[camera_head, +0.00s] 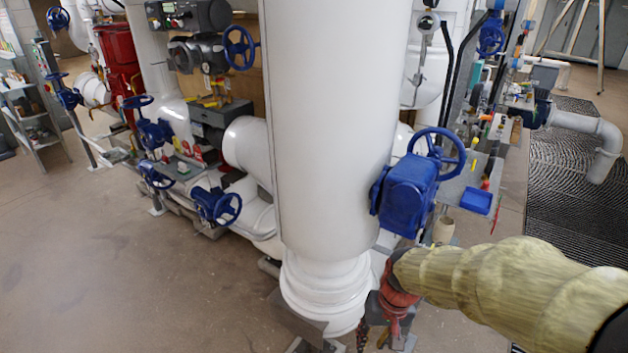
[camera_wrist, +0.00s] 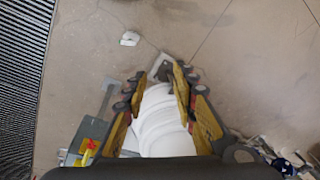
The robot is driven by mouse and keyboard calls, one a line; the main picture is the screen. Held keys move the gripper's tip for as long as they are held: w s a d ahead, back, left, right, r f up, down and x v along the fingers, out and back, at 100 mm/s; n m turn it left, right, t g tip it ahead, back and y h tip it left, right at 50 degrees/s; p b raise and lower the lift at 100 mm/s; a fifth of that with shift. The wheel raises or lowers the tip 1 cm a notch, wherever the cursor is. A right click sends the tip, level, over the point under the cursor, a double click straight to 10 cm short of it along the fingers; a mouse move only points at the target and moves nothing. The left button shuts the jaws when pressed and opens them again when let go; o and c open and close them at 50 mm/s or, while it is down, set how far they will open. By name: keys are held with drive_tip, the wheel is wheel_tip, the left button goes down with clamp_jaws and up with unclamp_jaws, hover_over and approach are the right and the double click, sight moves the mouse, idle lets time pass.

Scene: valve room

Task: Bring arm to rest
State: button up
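My gripper (camera_wrist: 159,72) shows in the wrist view with its two yellow and black fingers apart. Nothing is held between them. A white rounded pipe part (camera_wrist: 160,120) shows behind the gap, and the floor lies beyond the fingertips. I cannot tell how far the white part is from the fingers.
A thick white column (camera_head: 330,130) fills the middle of the head view. A blue valve (camera_head: 407,195) with a handwheel stands right of it. More blue handwheels (camera_head: 217,205) and pipes crowd the left. Open floor (camera_head: 90,270) lies front left; dark grating (camera_head: 570,185) lies right.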

drive_tip(key=s+d+r+t, duration=0.2)
drive_tip(key=s+r, duration=0.4)
drive_tip(key=r, duration=0.4)
drive_tip(key=s+d+r+t+h+p, duration=0.1)
drive_tip(key=s+d+r+t, duration=0.1)
drive_tip(key=s+r, duration=0.4)
wheel_tip(320, 180, up, 4)
drive_tip(key=shift+d+f+t, duration=0.1)
drive_tip(key=shift+d+t, duration=0.3)
drive_tip(key=shift+d, duration=0.3)
